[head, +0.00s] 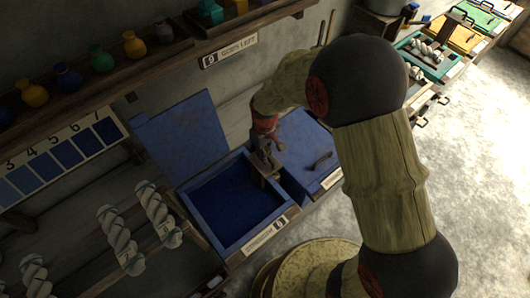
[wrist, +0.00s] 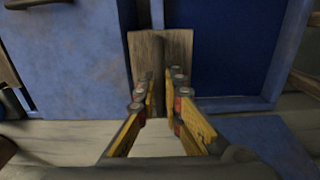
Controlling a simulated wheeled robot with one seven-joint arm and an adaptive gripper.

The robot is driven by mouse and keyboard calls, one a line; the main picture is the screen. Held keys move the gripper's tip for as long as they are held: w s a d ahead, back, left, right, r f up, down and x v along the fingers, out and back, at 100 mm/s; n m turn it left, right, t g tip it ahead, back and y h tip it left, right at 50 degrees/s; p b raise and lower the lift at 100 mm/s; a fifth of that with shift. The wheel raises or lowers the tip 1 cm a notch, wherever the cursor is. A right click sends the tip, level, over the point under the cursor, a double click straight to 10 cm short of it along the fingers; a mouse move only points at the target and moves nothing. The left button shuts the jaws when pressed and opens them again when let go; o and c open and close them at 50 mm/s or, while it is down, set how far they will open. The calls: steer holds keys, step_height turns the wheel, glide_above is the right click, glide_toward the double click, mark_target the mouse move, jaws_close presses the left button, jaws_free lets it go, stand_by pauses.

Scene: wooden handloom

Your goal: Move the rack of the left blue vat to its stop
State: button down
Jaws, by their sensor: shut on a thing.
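The left blue vat (head: 258,241) stands open in the head view, with its blue lid (head: 182,135) raised behind it and a dark blue inside. The rack's wooden part (wrist: 181,46) shows in the wrist view as a small board with an upright grip at the vat's edge. My gripper (head: 265,162) is at the vat's right side in the head view. In the wrist view my gripper (wrist: 163,84) has its fingers on both sides of the wooden grip, shut on it. My fingers partly hide the grip, and the rest of the rack cannot be made out.
A closed blue vat (head: 312,143) with a dark handle stands just to the right. White twisted skeins (head: 119,240) hang on rails at the lower left. A shelf with coloured jars (head: 134,45) runs above. A round wooden top (head: 300,262) stands in front. Open floor (head: 480,180) lies to the right.

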steer(key=shift+s+f+b, duration=0.15)
steer(key=shift+f+b, duration=2.3)
steer(key=shift+f, duration=2.45)
steer(key=shift+d, duration=0.1)
steer(key=c, duration=0.6)
jaws_free()
steer(key=shift+r, duration=0.1)
steer(key=shift+c, duration=0.2)
step_height(320, 180, up, 7)
steer(key=p, duration=0.5)
